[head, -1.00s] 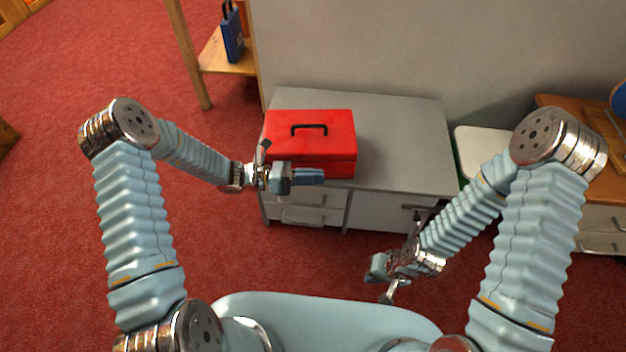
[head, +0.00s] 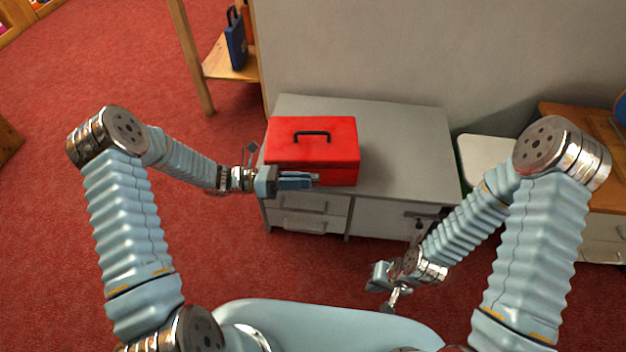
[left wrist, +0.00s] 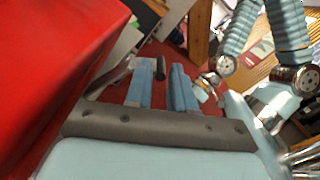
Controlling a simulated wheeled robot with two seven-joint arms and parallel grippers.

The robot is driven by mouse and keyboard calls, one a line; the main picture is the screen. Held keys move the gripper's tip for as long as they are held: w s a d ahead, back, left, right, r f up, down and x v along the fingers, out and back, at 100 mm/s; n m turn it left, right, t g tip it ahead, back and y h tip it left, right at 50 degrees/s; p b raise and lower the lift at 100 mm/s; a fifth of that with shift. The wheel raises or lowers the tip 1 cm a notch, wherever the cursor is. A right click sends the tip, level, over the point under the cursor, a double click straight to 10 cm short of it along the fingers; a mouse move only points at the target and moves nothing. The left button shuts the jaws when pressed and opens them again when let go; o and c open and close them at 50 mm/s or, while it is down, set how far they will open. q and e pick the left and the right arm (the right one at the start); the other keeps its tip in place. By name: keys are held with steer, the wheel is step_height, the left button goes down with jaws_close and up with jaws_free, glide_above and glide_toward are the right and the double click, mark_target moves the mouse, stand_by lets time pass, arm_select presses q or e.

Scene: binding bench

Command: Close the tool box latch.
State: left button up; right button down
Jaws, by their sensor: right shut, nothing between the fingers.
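The red tool box (head: 340,145) stands with its lid down on the grey cabinet; a black handle (head: 311,134) is on top. No latch can be made out; my left gripper covers part of the box's front. My left gripper (head: 300,180) is in front of the box, fingers pointing right along its front face. In the left wrist view the fingers (left wrist: 163,88) are apart with a gap between them, and the red box side (left wrist: 60,60) fills the left. My right gripper (head: 378,278) is shut and empty, low in front of the cabinet, away from the box.
The grey cabinet (head: 405,150) has free top to the right of the box. A wall (head: 370,55) rises behind. A wooden shelf (head: 230,68) with a blue item stands at back left. A white-topped bin (head: 485,155) and a wooden desk (head: 575,125) stand right.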

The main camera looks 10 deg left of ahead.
arm_select(q)
steer(key=s+a, duration=0.1)
steer(key=a, duration=0.8)
steer(key=shift+s+a, duration=0.15)
steer(key=shift+a, duration=0.2)
steer(key=shift+c, duration=0.4)
